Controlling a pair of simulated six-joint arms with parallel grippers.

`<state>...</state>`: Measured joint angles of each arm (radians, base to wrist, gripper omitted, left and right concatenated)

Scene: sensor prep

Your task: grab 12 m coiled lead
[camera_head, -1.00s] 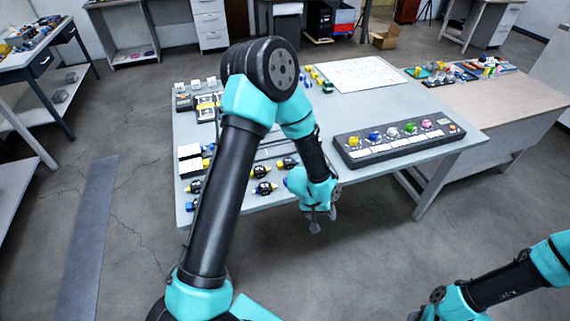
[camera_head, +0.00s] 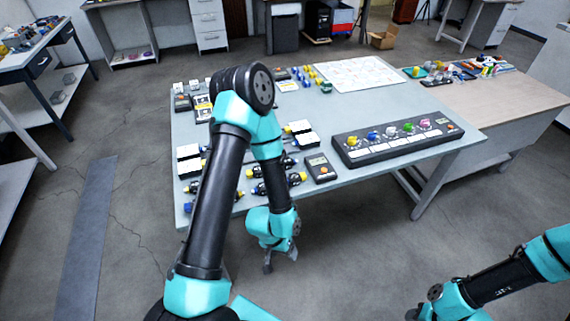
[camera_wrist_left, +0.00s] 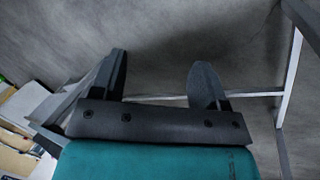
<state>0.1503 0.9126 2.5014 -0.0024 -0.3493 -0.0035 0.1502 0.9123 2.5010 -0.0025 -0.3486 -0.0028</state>
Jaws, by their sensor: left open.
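Several small coiled leads, black with yellow or blue ends, lie on the near left part of the table. One coiled lead (camera_head: 296,179) lies just right of my left forearm, and another (camera_head: 195,187) lies to the left of the arm. I cannot read which one is 12 m. My left gripper (camera_head: 281,262) hangs past the table's near edge, in front of the leads and apart from them. In the left wrist view it (camera_wrist_left: 163,80) is open and empty over the floor. My right gripper (camera_head: 418,314) is at the bottom edge, mostly cut off.
The grey table (camera_head: 250,107) also holds a dark box (camera_head: 318,168) with an orange button and a long panel (camera_head: 398,139) with coloured knobs. White-topped blocks (camera_head: 189,158) stand at its left. A white sheet (camera_head: 360,74) lies at the back. My left arm hides part of the table.

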